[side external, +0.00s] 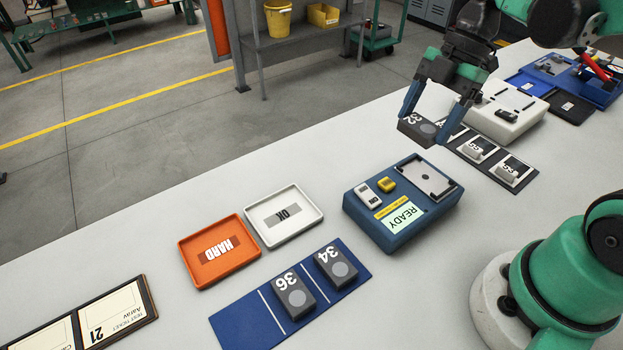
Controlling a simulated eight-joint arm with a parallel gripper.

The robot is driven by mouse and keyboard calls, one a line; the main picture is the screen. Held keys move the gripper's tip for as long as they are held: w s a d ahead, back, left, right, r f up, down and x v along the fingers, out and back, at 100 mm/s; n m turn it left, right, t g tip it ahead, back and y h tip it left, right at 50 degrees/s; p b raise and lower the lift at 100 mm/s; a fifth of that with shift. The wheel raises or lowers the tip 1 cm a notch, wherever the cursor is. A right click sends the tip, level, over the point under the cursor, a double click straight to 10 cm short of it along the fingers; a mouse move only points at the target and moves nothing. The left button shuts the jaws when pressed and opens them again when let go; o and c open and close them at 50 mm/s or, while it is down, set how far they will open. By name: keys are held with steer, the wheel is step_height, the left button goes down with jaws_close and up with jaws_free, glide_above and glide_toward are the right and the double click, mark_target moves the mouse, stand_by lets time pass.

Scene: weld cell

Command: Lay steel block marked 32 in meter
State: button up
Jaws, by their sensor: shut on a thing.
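My gripper (425,135) is shut on a dark steel block (417,131) marked 32. It holds the block in the air, up and to the right of the meter. The blue meter (372,219) stands on the table with a READY display, a yellow button and a grey-white switch piece. Its test bed (423,179) at the upper right looks empty. Two more steel blocks, marked 36 (293,295) and 34 (336,266), sit on a blue mat (246,324) with white lines.
An orange HARD tray (219,281) and a white OK tray (313,217) stand left of the meter. A dark strip with marked pieces (513,170) and a white device (507,112) lie to the right. Ticket boards (117,310) lie at lower left.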

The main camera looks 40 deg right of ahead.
mark_target(424, 178)
steer(key=shift+s+d+f, duration=0.3)
steer(key=shift+d+f, duration=0.15)
steer(key=shift+f, duration=0.9)
steer(key=shift+s+d+f, duration=0.35)
steer(key=shift+d+f, duration=0.15)
steer(key=shift+f, duration=0.9)
steer(key=shift+s+d+f, duration=0.3)
steer(key=shift+d+f, duration=0.15)
steer(key=shift+f, duration=0.9)
steer(key=shift+f, duration=0.1)
steer(key=o, duration=1.5)
step_height(424, 178, up, 7)
